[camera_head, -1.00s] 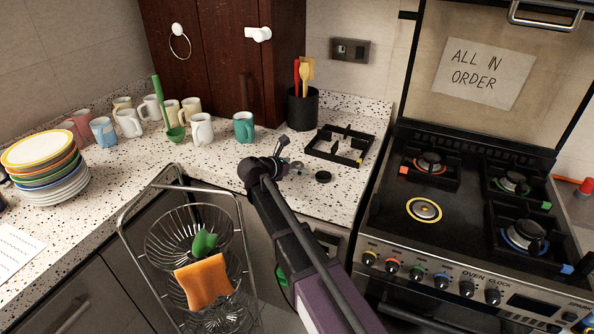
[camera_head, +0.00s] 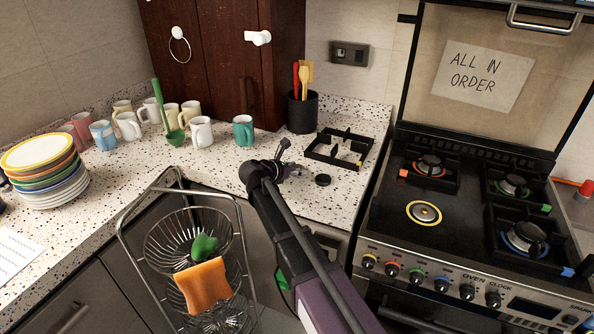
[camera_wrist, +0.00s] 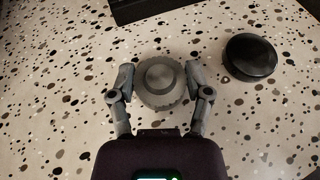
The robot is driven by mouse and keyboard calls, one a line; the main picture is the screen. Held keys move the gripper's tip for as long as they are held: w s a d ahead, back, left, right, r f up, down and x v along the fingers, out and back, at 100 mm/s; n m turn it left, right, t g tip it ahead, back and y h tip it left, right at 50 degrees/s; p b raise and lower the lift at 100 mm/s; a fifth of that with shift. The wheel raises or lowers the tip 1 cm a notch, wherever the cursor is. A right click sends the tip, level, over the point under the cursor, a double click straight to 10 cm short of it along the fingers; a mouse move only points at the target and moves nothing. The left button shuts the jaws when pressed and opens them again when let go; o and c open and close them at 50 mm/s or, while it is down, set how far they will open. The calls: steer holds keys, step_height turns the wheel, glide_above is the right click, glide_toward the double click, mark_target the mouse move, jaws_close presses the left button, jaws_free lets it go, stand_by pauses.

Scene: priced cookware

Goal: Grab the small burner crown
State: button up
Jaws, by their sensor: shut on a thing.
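The small burner crown (camera_wrist: 160,78), a grey round piece with a raised centre, is between my gripper's fingers in the wrist view. My gripper (camera_wrist: 160,84) is shut on it, one finger at each side. In the head view my gripper (camera_head: 292,171) is low over the speckled counter, in front of the black pan grate, and largely covers the crown. I cannot tell whether the crown still touches the counter. A black burner cap (camera_wrist: 250,57) lies just right of the crown, apart from it; it also shows in the head view (camera_head: 322,180).
The black grate (camera_head: 318,150) lies behind my gripper, with a utensil holder (camera_head: 302,112) beyond. The stove (camera_head: 385,222) is to the right; its front-left burner (camera_head: 424,213) has no grate. Several mugs and a plate stack (camera_head: 45,170) stand left. A wire rack (camera_head: 120,225) is in front.

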mark_target(297, 166)
steer(key=shift+r, duration=0.1)
stand_by(0.3)
step_height(297, 166, up, 4)
steer(key=p, duration=0.3)
steer(key=shift+f+p, duration=0.2)
steer(key=shift+p, duration=0.2)
steer(key=s+d+r+p, duration=0.1)
steer(key=s+d, duration=0.1)
steer(key=s, duration=1.3)
steer(key=shift+s, duration=0.4)
